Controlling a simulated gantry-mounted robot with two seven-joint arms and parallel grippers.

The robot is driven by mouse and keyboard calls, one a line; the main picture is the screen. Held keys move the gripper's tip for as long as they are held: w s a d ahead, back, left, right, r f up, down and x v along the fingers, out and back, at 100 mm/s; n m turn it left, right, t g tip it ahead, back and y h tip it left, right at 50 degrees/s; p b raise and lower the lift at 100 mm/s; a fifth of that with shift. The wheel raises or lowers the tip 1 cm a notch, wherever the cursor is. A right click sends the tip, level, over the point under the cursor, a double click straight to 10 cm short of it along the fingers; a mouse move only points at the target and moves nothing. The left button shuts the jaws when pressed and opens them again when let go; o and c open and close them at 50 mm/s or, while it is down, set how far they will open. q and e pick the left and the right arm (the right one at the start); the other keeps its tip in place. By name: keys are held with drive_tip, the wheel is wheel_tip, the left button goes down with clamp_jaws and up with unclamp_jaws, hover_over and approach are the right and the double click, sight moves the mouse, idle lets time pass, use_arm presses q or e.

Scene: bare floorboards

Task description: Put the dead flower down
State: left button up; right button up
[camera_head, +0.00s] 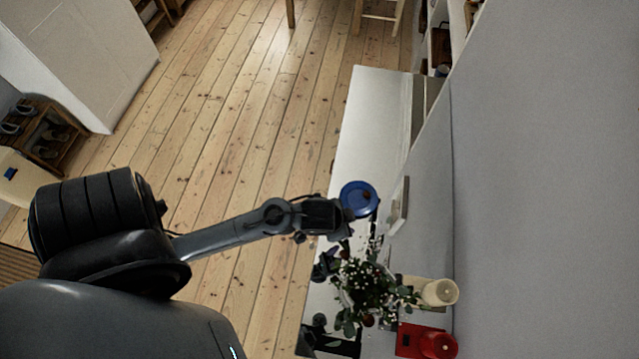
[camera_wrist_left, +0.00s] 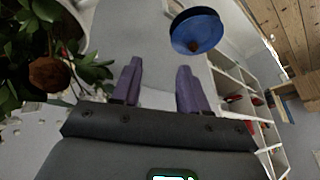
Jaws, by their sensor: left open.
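A small brown dried flower head (camera_head: 367,197) lies in a round blue dish (camera_head: 352,192) on a narrow white surface. In the left wrist view the blue dish (camera_wrist_left: 198,22) is beyond the fingertips, with the brown flower (camera_wrist_left: 193,46) against its inside. My left gripper (camera_wrist_left: 158,78) is open with nothing between its fingers. In the head view it (camera_head: 338,218) is just beside the dish's near edge, its fingertips mostly hidden. A bouquet (camera_head: 368,288) with green leaves and white and dark blooms stands below it. Another brown bloom (camera_wrist_left: 50,74) shows among the leaves at left.
A cream candle (camera_head: 440,292) and a red candle (camera_head: 438,345) stand right of the bouquet. Dark objects (camera_head: 318,338) lie left of it, too unclear to name. A grey wall (camera_head: 540,180) bounds the right. The upper white surface (camera_head: 370,120) is clear.

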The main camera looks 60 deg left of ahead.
use_arm(q)
drive_tip(key=s+r+n+g, duration=0.1)
drive_tip(key=s+r, duration=0.3)
drive_tip(key=s, duration=0.4)
drive_tip(key=shift+s+d+r+g, duration=0.15)
drive_tip(key=shift+s+r+g, duration=0.05)
drive_tip(key=shift+g, duration=0.1)
